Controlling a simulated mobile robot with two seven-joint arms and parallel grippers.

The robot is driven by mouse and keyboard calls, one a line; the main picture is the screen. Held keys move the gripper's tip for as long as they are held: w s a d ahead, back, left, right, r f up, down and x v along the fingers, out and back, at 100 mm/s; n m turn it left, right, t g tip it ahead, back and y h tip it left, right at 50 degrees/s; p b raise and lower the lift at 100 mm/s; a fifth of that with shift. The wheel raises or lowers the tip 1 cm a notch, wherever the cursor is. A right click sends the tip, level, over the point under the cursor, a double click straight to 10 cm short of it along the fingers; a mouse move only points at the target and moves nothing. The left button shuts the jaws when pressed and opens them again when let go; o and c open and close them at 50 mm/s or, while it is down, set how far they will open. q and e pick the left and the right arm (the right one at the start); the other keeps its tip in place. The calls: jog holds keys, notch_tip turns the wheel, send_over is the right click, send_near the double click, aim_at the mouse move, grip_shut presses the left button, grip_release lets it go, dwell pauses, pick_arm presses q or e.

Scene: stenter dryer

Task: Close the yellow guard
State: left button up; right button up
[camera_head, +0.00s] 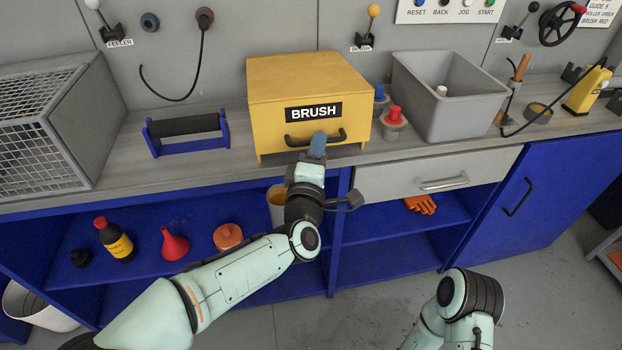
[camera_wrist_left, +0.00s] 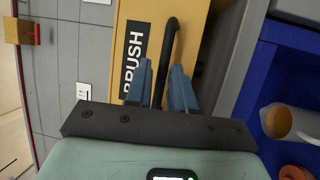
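The yellow guard (camera_head: 290,77) is a box-shaped cover labelled BRUSH on the bench in the head view. Its front face is upright, with its lower edge close to the bench top; I cannot tell whether it is fully seated. A black bar handle (camera_head: 301,141) runs across the front. My right gripper is out of view; only part of that arm shows.
A grey bin (camera_head: 450,95) and red (camera_head: 394,122) and blue (camera_head: 380,98) capped items stand right of the guard. A blue roller stand (camera_head: 186,134) and a mesh cage (camera_head: 45,125) are at left. A grey drawer (camera_head: 437,174) and open shelves lie below.

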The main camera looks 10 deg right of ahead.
pick_arm(q)
jog(key=v, duration=1)
jog(key=shift+s, duration=0.4)
jog(key=shift+f, duration=0.1)
